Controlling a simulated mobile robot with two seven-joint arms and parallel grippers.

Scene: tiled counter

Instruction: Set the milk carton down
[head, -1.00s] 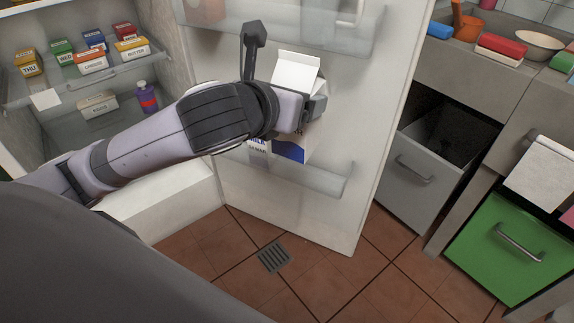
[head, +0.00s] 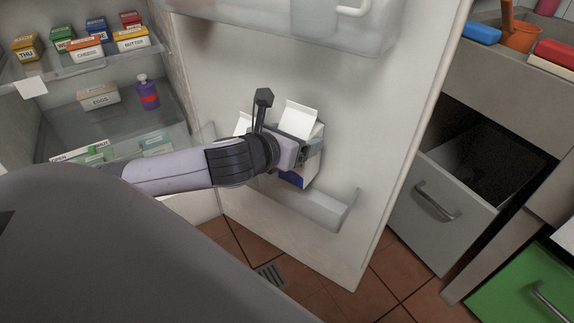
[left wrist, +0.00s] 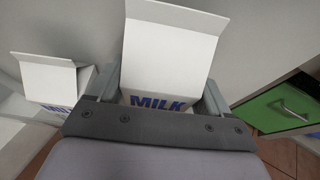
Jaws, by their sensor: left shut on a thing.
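The white milk carton (head: 299,119) with a blue lower part is at the lower door bin (head: 322,209) of the open fridge door. My left gripper (head: 300,150) is shut on it and covers its middle. In the left wrist view the carton (left wrist: 168,58) stands between the two fingers (left wrist: 161,98), with its "MILK" print just above the gripper body. A second white carton (left wrist: 48,80) stands close to its left; its top (head: 243,123) shows behind my arm in the head view. Whether the held carton's base touches the bin floor is hidden. My right gripper is not in view.
The open fridge door (head: 400,100) has another bin (head: 290,22) above the carton. Fridge shelves with small boxes (head: 85,45) and a purple bottle (head: 147,92) are at left. An open grey drawer (head: 440,205) and a green drawer (head: 515,290) are at right.

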